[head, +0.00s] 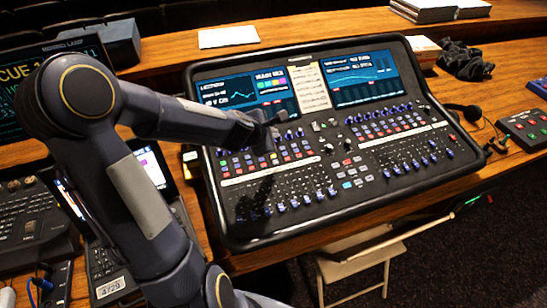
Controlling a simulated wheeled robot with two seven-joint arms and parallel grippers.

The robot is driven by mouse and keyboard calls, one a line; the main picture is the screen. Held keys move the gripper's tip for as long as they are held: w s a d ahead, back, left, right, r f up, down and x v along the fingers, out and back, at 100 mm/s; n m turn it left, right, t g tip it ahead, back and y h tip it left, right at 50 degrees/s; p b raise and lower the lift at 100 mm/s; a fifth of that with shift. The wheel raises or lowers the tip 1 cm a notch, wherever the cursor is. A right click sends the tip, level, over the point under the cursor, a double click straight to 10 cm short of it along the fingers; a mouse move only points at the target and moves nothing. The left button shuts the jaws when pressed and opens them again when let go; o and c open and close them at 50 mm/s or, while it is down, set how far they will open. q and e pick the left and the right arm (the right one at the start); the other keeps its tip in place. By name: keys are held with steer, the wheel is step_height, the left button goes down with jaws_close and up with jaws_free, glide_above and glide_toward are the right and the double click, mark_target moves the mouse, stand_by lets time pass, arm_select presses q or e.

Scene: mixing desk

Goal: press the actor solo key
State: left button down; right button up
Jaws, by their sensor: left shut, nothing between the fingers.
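The mixing desk (440,177) stands on the wooden table with two lit screens, rows of coloured keys, knobs and faders. My left arm comes in from the left, and my left gripper (270,122) is over the desk's upper left part, just below the left screen (240,90). The gripper is shut and empty. Rows of small red, yellow and white keys (286,158) lie just below it. Key labels are too small to read, so I cannot tell which key is the actor solo key. The arm hides part of the left key rows. I cannot tell whether the fingertips touch the panel.
Dark cloth (464,60) and books (425,46) lie behind. A laptop (150,165) and keyboard console (35,215) are at left. A folding chair (360,252) stands in front.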

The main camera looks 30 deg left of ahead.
arm_select(q)
steer(key=b, duration=0.6)
glide_above(271, 160)
step_height(271, 160, down, 7)
steer(key=shift+s+d+f, duration=0.1)
steer(key=shift+f, duration=0.2)
stand_by(1.3)
steer(key=shift+f+b, duration=0.4)
steer(key=shift+b, duration=0.25)
steer(key=shift+f+b, duration=0.25)
steer(key=shift+b, duration=0.05)
steer(key=shift+r, duration=0.1)
stand_by(0.3)
steer(key=shift+r+p, duration=0.55)
steer(key=shift+r, duration=0.05)
